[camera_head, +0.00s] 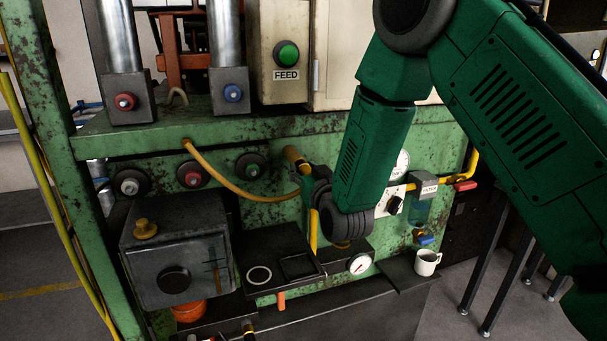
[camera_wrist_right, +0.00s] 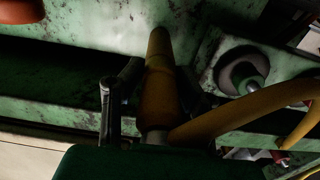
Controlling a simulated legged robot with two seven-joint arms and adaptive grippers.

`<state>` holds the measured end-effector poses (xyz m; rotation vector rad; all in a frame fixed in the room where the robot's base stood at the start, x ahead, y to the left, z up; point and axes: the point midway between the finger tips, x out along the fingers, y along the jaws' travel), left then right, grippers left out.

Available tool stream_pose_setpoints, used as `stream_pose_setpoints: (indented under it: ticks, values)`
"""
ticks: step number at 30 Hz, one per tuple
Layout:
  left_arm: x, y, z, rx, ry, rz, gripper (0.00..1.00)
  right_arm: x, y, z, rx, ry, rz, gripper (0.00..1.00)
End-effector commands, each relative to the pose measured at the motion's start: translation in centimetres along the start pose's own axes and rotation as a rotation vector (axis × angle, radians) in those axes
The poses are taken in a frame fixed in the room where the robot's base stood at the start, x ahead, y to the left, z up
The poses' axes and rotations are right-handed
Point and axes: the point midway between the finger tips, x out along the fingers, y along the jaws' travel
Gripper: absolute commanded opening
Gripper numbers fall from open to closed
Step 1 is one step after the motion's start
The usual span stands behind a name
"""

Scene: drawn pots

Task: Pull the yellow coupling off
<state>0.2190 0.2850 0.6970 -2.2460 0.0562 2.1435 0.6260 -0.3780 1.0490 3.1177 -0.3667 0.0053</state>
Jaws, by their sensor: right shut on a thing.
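The yellow coupling (camera_head: 305,167) is at the end of the yellow hose (camera_head: 240,190), in front of the green machine panel. My right gripper (camera_head: 310,178) is at the coupling, and its housing and arm cover part of it. In the right wrist view the yellow coupling (camera_wrist_right: 158,95) stands between the two dark fingers of my right gripper (camera_wrist_right: 157,82), which is shut on it. A yellow tube runs on from the coupling toward the panel there, and the hose curves off to the right. Whether the coupling is still seated cannot be told. My left gripper is not in view.
Several round knobs (camera_head: 193,174) line the panel left of the coupling. A dark box (camera_head: 175,255) and a black tray (camera_head: 283,284) stand below. A pressure gauge (camera_head: 360,264) and a white mug (camera_head: 427,262) are at the lower right. A ledge (camera_head: 130,140) runs above.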

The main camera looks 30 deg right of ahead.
Motion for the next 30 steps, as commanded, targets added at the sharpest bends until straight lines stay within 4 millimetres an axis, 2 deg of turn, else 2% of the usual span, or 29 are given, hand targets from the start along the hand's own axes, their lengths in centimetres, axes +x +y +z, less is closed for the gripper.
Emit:
stream_pose_setpoints:
  ticks: [3, 30]
  values:
    - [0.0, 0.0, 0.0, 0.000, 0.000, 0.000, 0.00, -0.6, 0.5, -0.3, -0.002, 0.005, 0.012, 0.00]
    - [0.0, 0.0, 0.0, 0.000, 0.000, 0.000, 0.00, -4.4, -0.3, 0.0, -0.004, -0.004, 0.002, 0.00]
